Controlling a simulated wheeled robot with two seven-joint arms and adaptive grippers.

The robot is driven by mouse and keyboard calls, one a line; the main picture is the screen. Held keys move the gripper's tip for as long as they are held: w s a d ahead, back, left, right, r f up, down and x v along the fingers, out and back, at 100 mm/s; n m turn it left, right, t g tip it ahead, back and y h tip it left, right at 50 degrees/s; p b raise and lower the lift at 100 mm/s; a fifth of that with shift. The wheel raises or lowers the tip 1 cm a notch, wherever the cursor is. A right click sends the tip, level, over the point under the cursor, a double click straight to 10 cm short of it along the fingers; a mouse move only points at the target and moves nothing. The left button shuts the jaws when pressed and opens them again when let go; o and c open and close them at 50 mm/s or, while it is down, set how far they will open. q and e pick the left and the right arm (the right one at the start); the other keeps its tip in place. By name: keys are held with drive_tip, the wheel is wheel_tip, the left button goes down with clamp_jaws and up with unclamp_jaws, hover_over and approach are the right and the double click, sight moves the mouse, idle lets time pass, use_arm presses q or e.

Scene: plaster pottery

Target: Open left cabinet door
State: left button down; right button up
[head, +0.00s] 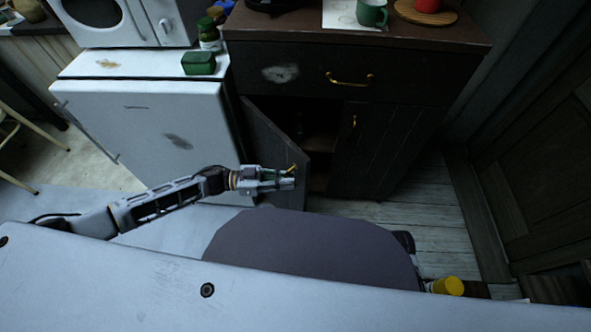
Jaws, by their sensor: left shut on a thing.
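The dark cabinet (300,57) stands at the back centre, with a drawer on top and two doors below. Its left door (268,135) is swung part way out toward me, and a dark interior (319,140) with a shelf shows behind it. The right door (372,150) is closed and has a brass handle (353,122). My left gripper (291,179) is at the free edge of the left door, shut on its brass handle (293,168). The fingers partly hide the handle. My right gripper is not in view.
A white fridge (145,125) stands just left of the open door, with a green box (199,63) on top. A mug (372,13) sits on the cabinet top. A wooden door (545,160) is at right. Floorboards (430,205) are clear before the right door.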

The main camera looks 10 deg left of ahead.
use_arm(q)
drive_tip(key=s+a+m+g, duration=0.2)
drive_tip(key=s+a+g, duration=0.1)
drive_tip(key=a, duration=0.6)
drive_tip(key=s+a+m+g, duration=0.2)
drive_tip(key=s+a+g, duration=0.2)
drive_tip(key=a, duration=0.5)
drive_tip(key=shift+a+m, duration=0.3)
drive_tip(key=shift+a, duration=0.05)
drive_tip(key=c, duration=1.8)
unclamp_jaws()
drive_tip(key=shift+a, duration=0.1)
drive_tip(key=v, duration=1.1)
drive_tip(key=shift+w+a, duration=0.2)
drive_tip(key=shift+a, duration=0.15)
